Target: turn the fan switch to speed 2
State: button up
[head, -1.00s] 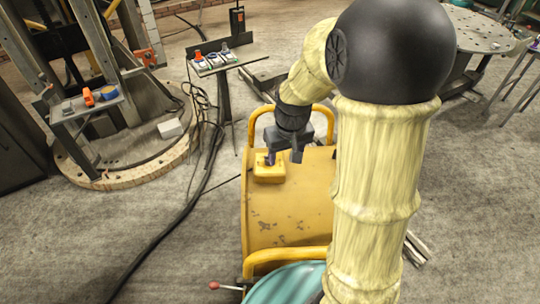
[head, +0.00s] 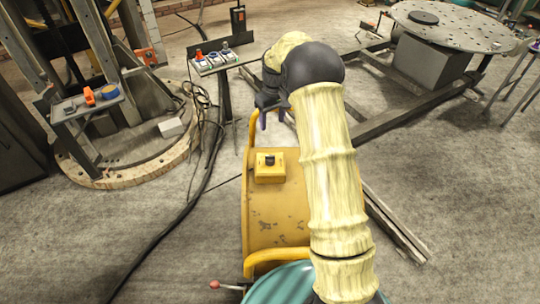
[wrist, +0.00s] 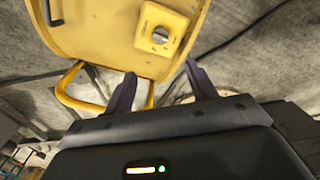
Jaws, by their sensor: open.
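The fan is a scuffed yellow drum (head: 262,215) with tubular yellow handles, in the middle of the head view. Its switch is a small dark knob (head: 270,158) on a yellow box (head: 265,176) on top of the drum. In the wrist view the knob (wrist: 160,35) looks grey and round on its box (wrist: 149,20); the speed marks are too small to read. My gripper (head: 272,117) is open and empty, beyond the box near the far handle. Its two dark purple fingers (wrist: 161,88) are apart, and the knob lies clear of them.
A small stand with a control panel (head: 222,61) is at the back left. A black cable (head: 180,207) runs along the floor left of the fan. A red-tipped lever (head: 215,284) sticks out near the front. A round perforated table (head: 455,30) stands at the back right.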

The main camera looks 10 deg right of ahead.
aim_at(270, 155)
jog(key=f+p, duration=0.1)
jog(key=f, duration=0.4)
jog(key=f+p, duration=0.1)
jog(key=f, duration=0.5)
jog(key=f+p, duration=0.1)
jog(key=f, duration=0.5)
jog(key=shift+s+a+f, duration=0.15)
jog(key=shift+a+f, duration=0.05)
jog(key=shift+a, duration=0.2)
jog(key=c, duration=1)
